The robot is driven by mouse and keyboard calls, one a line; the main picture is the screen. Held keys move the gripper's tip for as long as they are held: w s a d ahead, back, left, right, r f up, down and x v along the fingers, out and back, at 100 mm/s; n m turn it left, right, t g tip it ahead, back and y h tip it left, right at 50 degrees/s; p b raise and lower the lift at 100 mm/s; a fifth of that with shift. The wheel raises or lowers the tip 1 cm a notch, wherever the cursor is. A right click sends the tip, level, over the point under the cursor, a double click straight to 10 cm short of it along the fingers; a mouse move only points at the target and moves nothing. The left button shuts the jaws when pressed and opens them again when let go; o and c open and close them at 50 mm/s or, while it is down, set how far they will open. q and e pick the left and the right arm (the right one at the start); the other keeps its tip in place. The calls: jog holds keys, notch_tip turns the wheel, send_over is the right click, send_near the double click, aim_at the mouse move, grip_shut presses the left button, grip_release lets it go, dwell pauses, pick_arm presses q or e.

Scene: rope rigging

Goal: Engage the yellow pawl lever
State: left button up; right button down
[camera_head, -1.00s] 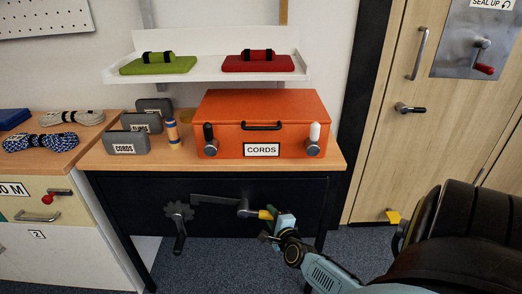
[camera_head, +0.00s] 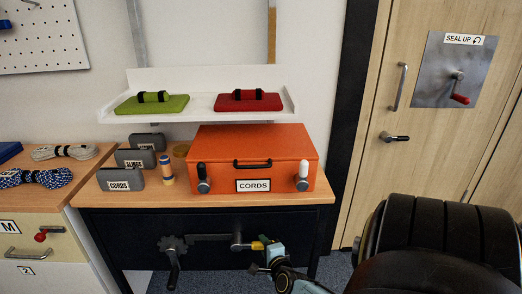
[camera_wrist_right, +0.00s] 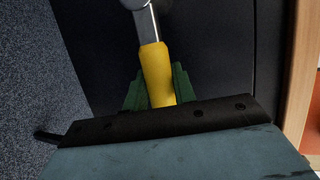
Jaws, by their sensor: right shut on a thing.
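The yellow pawl lever handle (camera_head: 258,246) sticks out to the right of a round grey pivot (camera_head: 237,241) on the dark front of the bench. A grey pawl bar (camera_head: 210,237) runs left from the pivot, nearly level, to the toothed wheel (camera_head: 173,244). Its tip is at the wheel's upper right teeth; I cannot tell if it sits between them. My right gripper (camera_head: 266,250) is shut on the yellow handle. In the right wrist view the yellow handle (camera_wrist_right: 156,70) lies between the green fingers (camera_wrist_right: 158,90). My left gripper is out of view.
A black-handled crank (camera_head: 172,272) hangs below the wheel. The orange CORDS case (camera_head: 225,150) and grey boxes (camera_head: 120,181) stand on the bench top (camera_head: 215,199). A shelf (camera_head: 205,110) is above. A door with a red-handled crank (camera_head: 460,98) is at right.

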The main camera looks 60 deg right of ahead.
dwell(0.3)
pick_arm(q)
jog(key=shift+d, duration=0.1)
pick_arm(e)
jog(key=c, duration=1.1)
grip_release()
jog(key=shift+r, duration=0.1)
jog(key=shift+c, duration=0.2)
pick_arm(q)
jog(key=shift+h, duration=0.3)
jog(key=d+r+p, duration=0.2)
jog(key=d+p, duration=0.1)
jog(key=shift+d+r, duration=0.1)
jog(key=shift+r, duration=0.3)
pick_arm(e)
jog(key=v, duration=1.3)
jog(key=shift+s, duration=0.15)
jog(key=shift+a, duration=0.1)
